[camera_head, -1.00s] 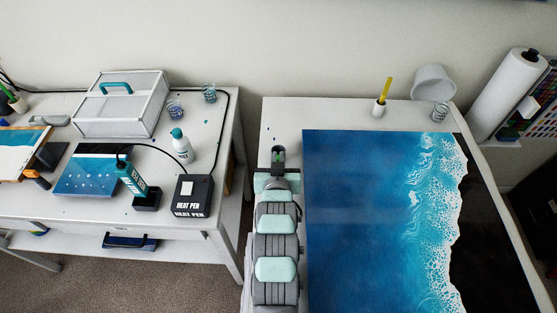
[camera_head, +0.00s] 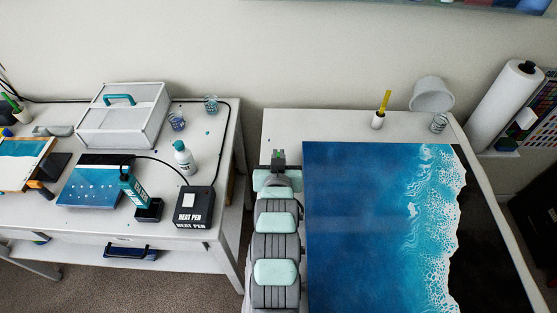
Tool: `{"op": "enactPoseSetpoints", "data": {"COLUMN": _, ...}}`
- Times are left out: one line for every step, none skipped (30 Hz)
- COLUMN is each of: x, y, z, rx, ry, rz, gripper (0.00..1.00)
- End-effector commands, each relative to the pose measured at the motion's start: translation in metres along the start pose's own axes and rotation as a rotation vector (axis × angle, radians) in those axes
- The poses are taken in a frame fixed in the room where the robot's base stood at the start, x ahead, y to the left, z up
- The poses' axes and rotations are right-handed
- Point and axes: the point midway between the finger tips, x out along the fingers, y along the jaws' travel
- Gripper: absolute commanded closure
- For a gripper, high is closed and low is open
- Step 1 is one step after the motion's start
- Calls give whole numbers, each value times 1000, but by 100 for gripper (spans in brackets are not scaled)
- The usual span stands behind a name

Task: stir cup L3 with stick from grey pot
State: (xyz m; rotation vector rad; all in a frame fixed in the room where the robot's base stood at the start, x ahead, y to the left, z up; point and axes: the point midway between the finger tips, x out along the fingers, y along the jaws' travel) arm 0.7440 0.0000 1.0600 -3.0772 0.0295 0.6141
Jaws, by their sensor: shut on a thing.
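My gripper (camera_head: 279,158) is at the far end of my arm, by the left edge of the blue panel. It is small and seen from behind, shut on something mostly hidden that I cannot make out. A small pale pot (camera_head: 377,121) with a yellow stick (camera_head: 384,101) stands at the back of the right table. Another pot with a green stick (camera_head: 12,103) is at the far left. Clear cups stand on the left table, one bluish (camera_head: 177,121) and one teal-tinted (camera_head: 211,104). Another clear cup (camera_head: 439,123) is at the back right. I cannot read any cup label.
A blue wave panel (camera_head: 360,230) covers much of the right table. A white bucket (camera_head: 432,95) and a paper roll (camera_head: 505,100) stand at the back right. The left table holds a white case (camera_head: 122,118), bottles and a heat pen box (camera_head: 196,207). A gap separates the tables.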

Motion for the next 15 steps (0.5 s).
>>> {"op": "enactPoseSetpoints", "data": {"x": 0, "y": 0, "z": 0, "rx": 0, "ry": 0, "rz": 0, "gripper": 100}}
{"op": "enactPoseSetpoints", "data": {"x": 0, "y": 0, "z": 0, "rx": 0, "ry": 0, "rz": 0, "gripper": 100}}
{"op": "enactPoseSetpoints", "data": {"x": 0, "y": 0, "z": 0, "rx": 0, "ry": 1, "rz": 0, "gripper": 100}}
{"op": "enactPoseSetpoints", "data": {"x": 0, "y": 0, "z": 0, "rx": 0, "ry": 1, "rz": 0, "gripper": 100}}
{"op": "enactPoseSetpoints", "data": {"x": 0, "y": 0, "z": 0, "rx": 0, "ry": 1, "rz": 0, "gripper": 100}}
{"op": "enactPoseSetpoints", "data": {"x": 0, "y": 0, "z": -1, "rx": 0, "ry": 1, "rz": 0, "gripper": 100}}
{"op": "enactPoseSetpoints", "data": {"x": 0, "y": 0, "z": -1, "rx": 0, "ry": 1, "rz": 0, "gripper": 100}}
{"op": "enactPoseSetpoints", "data": {"x": 0, "y": 0, "z": -1, "rx": 0, "ry": 2, "rz": 0, "gripper": 100}}
{"op": "enactPoseSetpoints", "data": {"x": 0, "y": 0, "z": -1, "rx": 0, "ry": 2, "rz": 0, "gripper": 100}}
{"op": "enactPoseSetpoints", "data": {"x": 0, "y": 0, "z": -1, "rx": 0, "ry": 2, "rz": 0, "gripper": 100}}
{"op": "enactPoseSetpoints", "data": {"x": 0, "y": 0, "z": -1, "rx": 0, "ry": 2, "rz": 0, "gripper": 100}}
{"op": "enactPoseSetpoints", "data": {"x": -1, "y": 0, "z": -2, "rx": 0, "ry": 2, "rz": 0, "gripper": 100}}
{"op": "enactPoseSetpoints", "data": {"x": -1, "y": 0, "z": -3, "rx": 0, "ry": 3, "rz": 0, "gripper": 100}}
{"op": "enactPoseSetpoints", "data": {"x": -2, "y": 0, "z": -5, "rx": 0, "ry": 3, "rz": 0, "gripper": 100}}
{"op": "enactPoseSetpoints", "data": {"x": -3, "y": 0, "z": -8, "rx": 0, "ry": 4, "rz": 0, "gripper": 100}}
